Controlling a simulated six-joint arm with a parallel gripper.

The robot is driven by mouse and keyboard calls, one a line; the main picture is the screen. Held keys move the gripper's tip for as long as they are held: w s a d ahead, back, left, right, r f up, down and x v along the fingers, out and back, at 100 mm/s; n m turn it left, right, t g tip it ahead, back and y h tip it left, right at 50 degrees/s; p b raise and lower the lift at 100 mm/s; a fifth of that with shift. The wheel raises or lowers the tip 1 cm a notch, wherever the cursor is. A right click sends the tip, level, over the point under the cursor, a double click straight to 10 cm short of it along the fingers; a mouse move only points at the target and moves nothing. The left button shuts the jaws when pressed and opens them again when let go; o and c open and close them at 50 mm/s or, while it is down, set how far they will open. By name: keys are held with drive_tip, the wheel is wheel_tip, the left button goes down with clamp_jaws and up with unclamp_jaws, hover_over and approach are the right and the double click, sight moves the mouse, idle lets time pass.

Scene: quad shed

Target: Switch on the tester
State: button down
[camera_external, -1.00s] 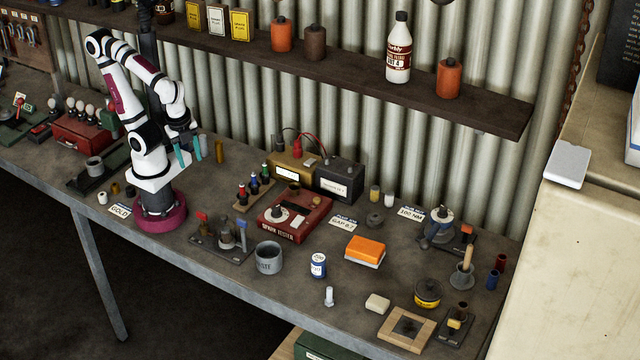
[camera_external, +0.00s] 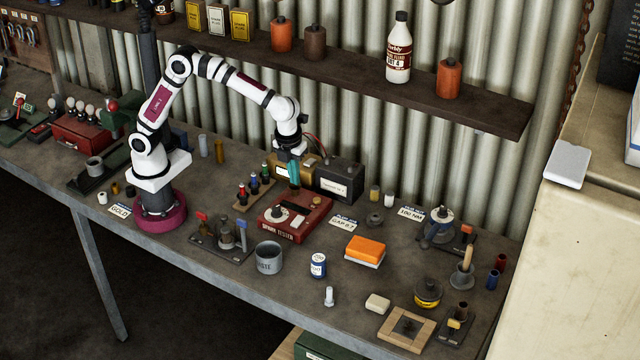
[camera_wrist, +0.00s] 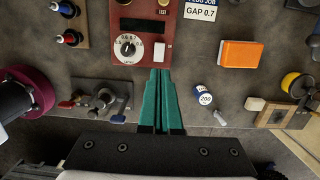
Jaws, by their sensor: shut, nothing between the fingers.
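The red spark tester (camera_external: 300,219) sits on the bench, with a white dial and a pale rocker switch on its top face. In the wrist view the tester (camera_wrist: 124,76) shows at the top with its dial (camera_wrist: 128,47) and, right of that, the pale switch (camera_wrist: 159,52). My gripper (camera_external: 294,185) is over the tester, pointing down, with its teal fingers together and empty. In the wrist view the fingertips (camera_wrist: 160,72) lie just below the switch in the picture. I cannot tell whether they touch the tester.
A battery (camera_external: 339,181) and a yellow-brown box with leads stand close behind the tester. A rack of coloured plugs (camera_external: 253,187) is left of it. A grey cup (camera_external: 268,258) stands in front, and an orange sponge (camera_external: 365,250) lies to the right.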

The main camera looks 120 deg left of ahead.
sight(300, 218)
drive_tip(key=f, duration=0.4)
drive_tip(key=a+f, duration=0.1)
drive_tip(key=f, duration=0.4)
drive_tip(key=a+f, duration=0.1)
drive_tip(key=f, duration=0.3)
drive_tip(key=shift+f, duration=0.4)
drive_tip(key=shift+f, duration=0.2)
drive_tip(key=shift+d, duration=0.1)
drive_tip(key=shift+d+r, duration=0.15)
drive_tip(key=shift+d, duration=0.55)
